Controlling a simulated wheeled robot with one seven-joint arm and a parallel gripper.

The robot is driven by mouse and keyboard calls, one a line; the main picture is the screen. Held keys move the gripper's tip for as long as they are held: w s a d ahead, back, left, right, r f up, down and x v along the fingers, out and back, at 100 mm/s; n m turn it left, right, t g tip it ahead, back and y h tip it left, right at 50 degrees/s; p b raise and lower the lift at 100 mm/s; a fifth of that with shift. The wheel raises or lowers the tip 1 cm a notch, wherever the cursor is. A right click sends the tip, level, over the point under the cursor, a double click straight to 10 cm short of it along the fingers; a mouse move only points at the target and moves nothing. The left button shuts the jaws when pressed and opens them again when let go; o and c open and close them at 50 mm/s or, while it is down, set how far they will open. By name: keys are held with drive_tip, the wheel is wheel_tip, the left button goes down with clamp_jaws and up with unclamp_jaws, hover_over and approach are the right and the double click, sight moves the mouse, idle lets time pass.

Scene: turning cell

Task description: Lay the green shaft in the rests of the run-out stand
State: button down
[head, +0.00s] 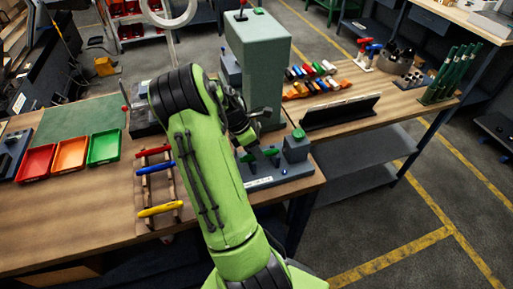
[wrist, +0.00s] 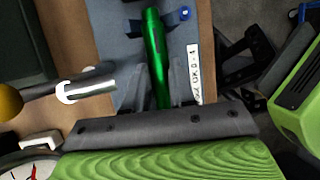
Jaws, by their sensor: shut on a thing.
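The green shaft (wrist: 156,60) points away from my gripper (wrist: 160,112) in the wrist view, over the blue-grey base of the run-out stand (wrist: 187,75). My gripper is shut on its near end. In the head view the stand (head: 285,172) is at the table's front right corner, with my gripper (head: 250,150) low over it and the green shaft (head: 249,157) partly hidden by my arm. The rests are mostly hidden, so I cannot tell whether the shaft touches them.
A wooden rack (head: 144,196) left of my arm holds red, blue and yellow shafts. A tall grey-green machine column (head: 258,62) stands just behind the stand. In the wrist view, a rod with a silver collar (wrist: 88,91) and a dial (wrist: 25,171) are close on the left.

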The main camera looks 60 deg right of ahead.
drive_tip(key=c, duration=0.9)
unclamp_jaws()
drive_tip(key=shift+o, duration=0.2)
drive_tip(key=p+v, duration=0.3)
drive_tip(key=v, duration=1.2)
drive_tip(key=shift+w+r, duration=0.25)
drive_tip(key=shift+r, duration=0.1)
